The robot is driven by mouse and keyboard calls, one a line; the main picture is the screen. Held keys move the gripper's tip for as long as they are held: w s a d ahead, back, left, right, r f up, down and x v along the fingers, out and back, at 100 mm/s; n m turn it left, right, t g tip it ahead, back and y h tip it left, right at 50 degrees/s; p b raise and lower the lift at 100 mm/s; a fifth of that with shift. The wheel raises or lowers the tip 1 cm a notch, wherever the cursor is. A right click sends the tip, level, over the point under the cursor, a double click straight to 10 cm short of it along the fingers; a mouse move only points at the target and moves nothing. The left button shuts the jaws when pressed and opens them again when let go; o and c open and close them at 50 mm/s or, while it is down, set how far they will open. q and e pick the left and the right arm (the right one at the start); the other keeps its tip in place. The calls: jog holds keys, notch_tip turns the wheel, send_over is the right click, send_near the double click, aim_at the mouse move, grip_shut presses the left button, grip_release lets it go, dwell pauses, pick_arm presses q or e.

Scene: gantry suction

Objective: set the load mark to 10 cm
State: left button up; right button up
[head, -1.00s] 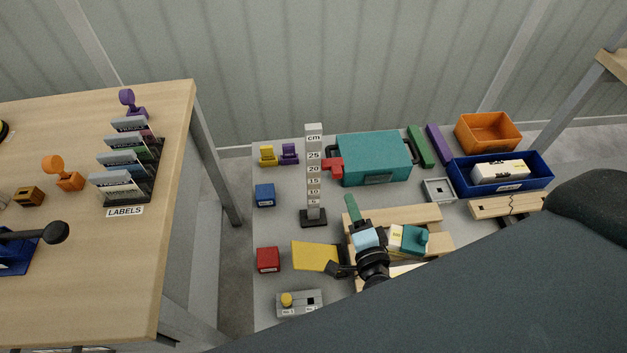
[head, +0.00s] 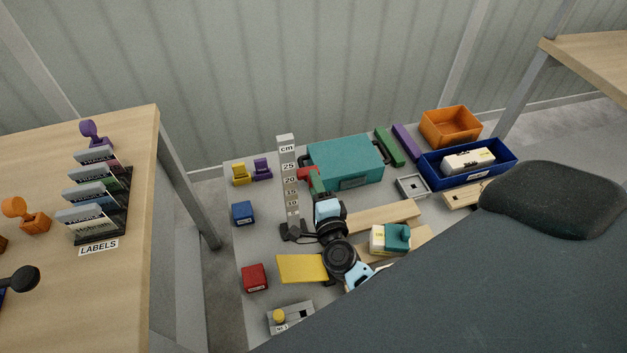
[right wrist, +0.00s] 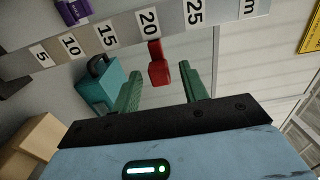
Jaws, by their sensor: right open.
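The grey post (head: 289,190) with a cm scale stands upright on a dark base on the grey mat. Its red load mark (head: 306,174) sticks out on the post's right side. In the right wrist view the red mark (right wrist: 158,68) is at about the 20 on the scale (right wrist: 108,38). My right gripper (head: 317,182) has green fingers and is at the red mark, partly covering it in the head view. In the right wrist view my right gripper (right wrist: 161,77) is open, one finger either side of the mark, with gaps visible. My left gripper is not in view.
A teal case (head: 345,160) lies close behind and right of the post. Wooden boards (head: 375,217) and a yellow plate (head: 302,268) lie near my right arm. Blue (head: 243,212) and red (head: 254,277) blocks sit left. A table (head: 125,270) stands at left.

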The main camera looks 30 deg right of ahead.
jog(key=shift+x, duration=1)
grip_shut()
